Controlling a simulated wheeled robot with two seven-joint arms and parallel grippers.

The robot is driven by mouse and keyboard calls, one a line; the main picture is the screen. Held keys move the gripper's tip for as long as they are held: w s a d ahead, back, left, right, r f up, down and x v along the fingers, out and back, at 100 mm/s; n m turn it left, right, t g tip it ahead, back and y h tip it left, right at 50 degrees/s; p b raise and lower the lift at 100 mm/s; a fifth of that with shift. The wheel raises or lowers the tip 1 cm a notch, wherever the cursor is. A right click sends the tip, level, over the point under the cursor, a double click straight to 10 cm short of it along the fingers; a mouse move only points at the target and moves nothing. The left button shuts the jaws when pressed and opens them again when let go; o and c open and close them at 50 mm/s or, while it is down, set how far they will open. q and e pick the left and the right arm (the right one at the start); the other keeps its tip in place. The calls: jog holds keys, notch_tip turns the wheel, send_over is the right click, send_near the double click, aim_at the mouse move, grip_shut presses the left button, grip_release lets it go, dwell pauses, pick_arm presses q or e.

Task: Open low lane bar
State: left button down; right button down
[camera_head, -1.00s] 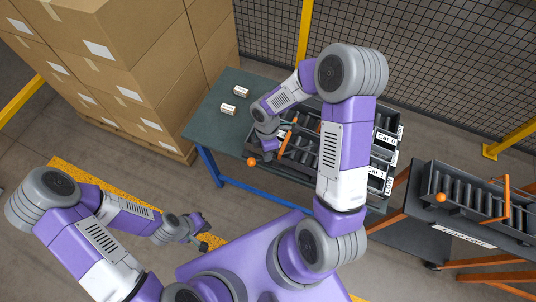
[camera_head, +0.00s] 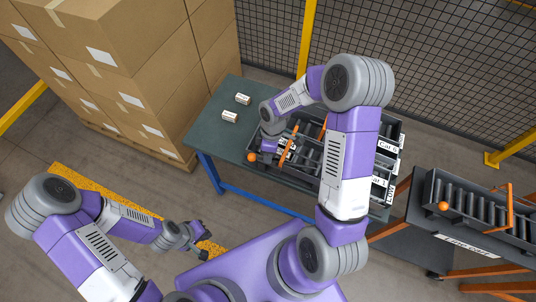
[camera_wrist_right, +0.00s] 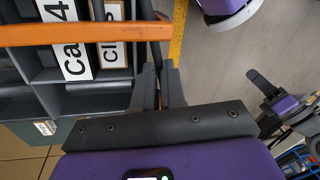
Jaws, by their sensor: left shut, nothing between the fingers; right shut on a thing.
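The lane rack (camera_head: 308,160) stands on the green table, with an orange bar (camera_head: 289,146) across its near left end. An orange knob (camera_head: 251,157) shows beside it. In the right wrist view the orange bar (camera_wrist_right: 70,34) crosses the top, above the dark lanes. My right gripper (camera_head: 268,150) is at the bar's end, and its fingers (camera_wrist_right: 160,80) are close together. They are shut on a dark part by the bar's end, largely hidden between them. My left gripper (camera_head: 203,250) is shut and empty, low over the floor, away from the rack.
Two small labelled boxes (camera_head: 230,117) lie on the green table (camera_head: 215,130). Stacked cartons (camera_head: 120,70) stand at the left. A second roller rack (camera_head: 470,205) with its own orange bar and knob is at the right. A mesh fence (camera_head: 430,70) runs behind.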

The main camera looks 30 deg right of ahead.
jog(key=c, duration=1.2)
grip_release()
